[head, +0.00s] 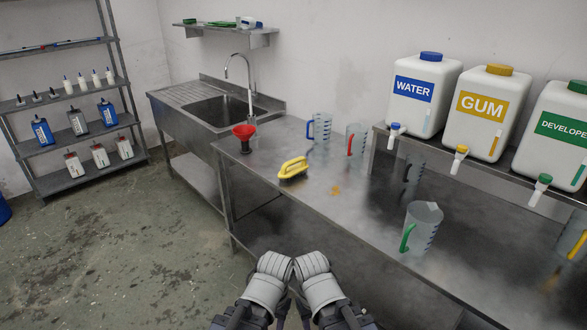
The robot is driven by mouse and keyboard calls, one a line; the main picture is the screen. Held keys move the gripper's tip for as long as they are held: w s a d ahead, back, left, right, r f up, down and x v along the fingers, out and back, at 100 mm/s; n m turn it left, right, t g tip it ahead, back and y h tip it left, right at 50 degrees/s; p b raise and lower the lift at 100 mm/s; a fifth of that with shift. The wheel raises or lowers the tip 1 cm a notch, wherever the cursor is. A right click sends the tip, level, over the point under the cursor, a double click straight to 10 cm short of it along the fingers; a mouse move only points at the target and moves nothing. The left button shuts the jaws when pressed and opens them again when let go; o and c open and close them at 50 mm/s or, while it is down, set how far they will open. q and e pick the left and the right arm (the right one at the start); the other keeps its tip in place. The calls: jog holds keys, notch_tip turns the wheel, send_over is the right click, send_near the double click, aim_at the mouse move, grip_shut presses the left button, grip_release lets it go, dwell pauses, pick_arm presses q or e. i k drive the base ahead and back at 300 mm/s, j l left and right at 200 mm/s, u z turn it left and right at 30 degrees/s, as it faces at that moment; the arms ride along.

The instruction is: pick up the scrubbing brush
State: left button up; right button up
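The scrubbing brush (293,171) has a yellow handle over dark bristles. It sits on the steel worktable (330,205), near its left front edge. My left gripper (275,265) and my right gripper (312,264) are side by side at the bottom centre, in front of the table edge and apart from the brush. Their fingers cannot be made out clearly, so I cannot tell whether they are open or shut. I see nothing held in them.
A blue-handled jug (320,128), a red-handled jug (356,140) and a green-handled jug (420,228) stand on the table. A sink (215,110) is at the back left.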

aim_at(286, 172)
jog(key=i+j+z, duration=0.15)
jog(key=j, duration=0.3)
jog(key=i+j+z, duration=0.1)
jog(key=i+j, duration=0.25)
jog(key=i+j+z, duration=0.15)
jog(key=j, duration=0.45)
jog(key=i+j+z, duration=0.1)
jog(key=i+j, duration=0.15)
jog(key=j, duration=0.25)
jog(key=i+j+z, duration=0.15)
jog(key=j, duration=0.35)
jog(key=i+j+z, duration=0.1)
jog(key=j, duration=0.45)
jog(key=i+j+z, duration=0.15)
jog(key=j, duration=0.4)
jog(key=i+j+z, duration=0.1)
jog(key=j, duration=0.45)
jog(key=i, duration=0.05)
